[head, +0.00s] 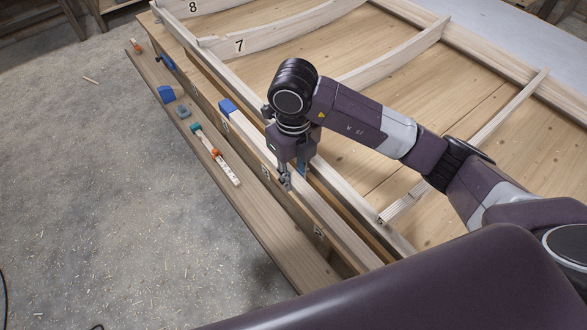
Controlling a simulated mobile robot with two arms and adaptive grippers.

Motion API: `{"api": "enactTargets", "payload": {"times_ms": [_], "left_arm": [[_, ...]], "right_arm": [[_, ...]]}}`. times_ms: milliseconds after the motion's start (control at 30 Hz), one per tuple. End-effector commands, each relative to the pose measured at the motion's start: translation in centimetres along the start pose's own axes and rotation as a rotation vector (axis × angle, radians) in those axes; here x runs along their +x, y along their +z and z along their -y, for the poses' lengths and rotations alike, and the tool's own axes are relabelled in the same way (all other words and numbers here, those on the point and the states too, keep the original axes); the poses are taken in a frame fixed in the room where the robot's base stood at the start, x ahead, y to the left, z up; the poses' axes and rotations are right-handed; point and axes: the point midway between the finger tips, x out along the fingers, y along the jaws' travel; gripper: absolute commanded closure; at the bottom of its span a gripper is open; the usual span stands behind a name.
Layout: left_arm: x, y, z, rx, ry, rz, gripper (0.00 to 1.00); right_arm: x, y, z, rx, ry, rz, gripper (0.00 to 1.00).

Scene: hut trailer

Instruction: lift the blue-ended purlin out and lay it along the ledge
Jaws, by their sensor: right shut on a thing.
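The blue-ended purlin (328,219) is a long pale timber running from upper left to lower right along the near side of the frame. Its blue end (228,106) points to the upper left. My right gripper (293,178) points down over the purlin's middle and is shut on it. I cannot tell whether the purlin is raised or still resting. The ledge (245,223) is a long wooden board beside and below the purlin, on its left. My body hides the purlin's lower right end. My left gripper is out of view.
On the ledge lie a blue block (166,94), a small grey block (183,111), a teal-ended tool (195,128) and a marked white strip (228,173). Curved ribs marked 7 (262,41) and 8 cross the wooden panel on the right. The floor on the left is open.

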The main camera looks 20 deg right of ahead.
Motion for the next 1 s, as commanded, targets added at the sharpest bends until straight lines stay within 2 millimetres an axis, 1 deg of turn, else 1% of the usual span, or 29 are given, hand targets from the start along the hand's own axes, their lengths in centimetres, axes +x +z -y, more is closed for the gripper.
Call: {"api": "enactTargets", "payload": {"times_ms": [1000], "left_arm": [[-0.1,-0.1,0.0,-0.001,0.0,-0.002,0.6]], "right_arm": [[7.1,0.0,0.0,0.0,0.001,0.0,1.0]]}}
